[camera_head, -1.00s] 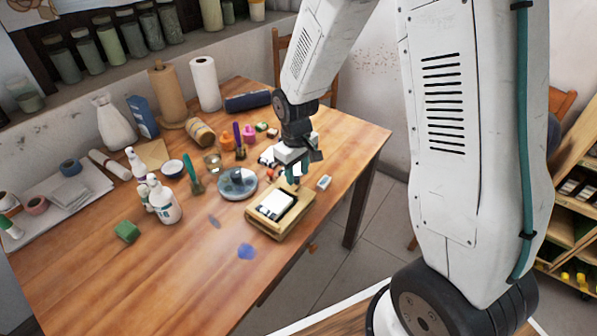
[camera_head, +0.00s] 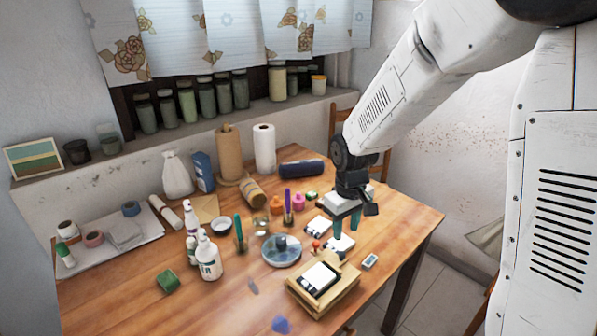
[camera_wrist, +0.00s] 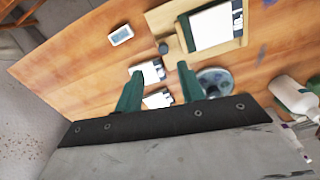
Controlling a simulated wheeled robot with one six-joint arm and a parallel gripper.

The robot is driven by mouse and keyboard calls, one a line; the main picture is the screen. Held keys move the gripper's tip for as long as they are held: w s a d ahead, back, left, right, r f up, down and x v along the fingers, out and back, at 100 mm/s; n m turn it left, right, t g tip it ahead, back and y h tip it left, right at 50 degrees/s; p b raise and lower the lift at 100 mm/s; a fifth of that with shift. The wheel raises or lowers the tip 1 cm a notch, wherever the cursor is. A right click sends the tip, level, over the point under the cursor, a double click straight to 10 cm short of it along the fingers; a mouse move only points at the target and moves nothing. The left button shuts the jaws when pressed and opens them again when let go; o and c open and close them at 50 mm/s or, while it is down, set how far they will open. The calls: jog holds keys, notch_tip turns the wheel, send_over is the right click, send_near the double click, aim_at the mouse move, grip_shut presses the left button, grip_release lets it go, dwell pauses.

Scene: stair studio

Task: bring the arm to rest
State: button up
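My gripper (camera_head: 346,219) hangs above the right part of the wooden table (camera_head: 130,290), fingers pointing down. In the wrist view its two green fingers (camera_wrist: 155,92) stand apart with nothing held between them. Small white-and-black items (camera_wrist: 147,73) lie on the table below and beyond the fingertips. My arm reaches in from the upper right in the head view.
A wooden tray (camera_head: 345,301) with a white-and-black block stands near the front edge. A round grey-blue dish (camera_head: 276,260), white bottles (camera_head: 208,259), a green block (camera_head: 167,280) and paper rolls (camera_head: 264,148) share the table. The front left is mostly clear.

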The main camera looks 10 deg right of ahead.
jog(key=shift+s, duration=0.4)
jog(key=s+d+r+m, duration=0.1)
jog(key=s+r+m, duration=0.1)
jog(key=s+r, duration=0.6)
jog(key=s+d+r+m+t, duration=0.1)
jog(key=s+r+m, duration=0.1)
jog(key=s+r, duration=0.7)
jog(key=shift+s+d+r, duration=0.3)
jog(key=shift+s+d, duration=0.05)
jog(key=shift+s, duration=3.7)
jog(key=shift+c, duration=0.3)
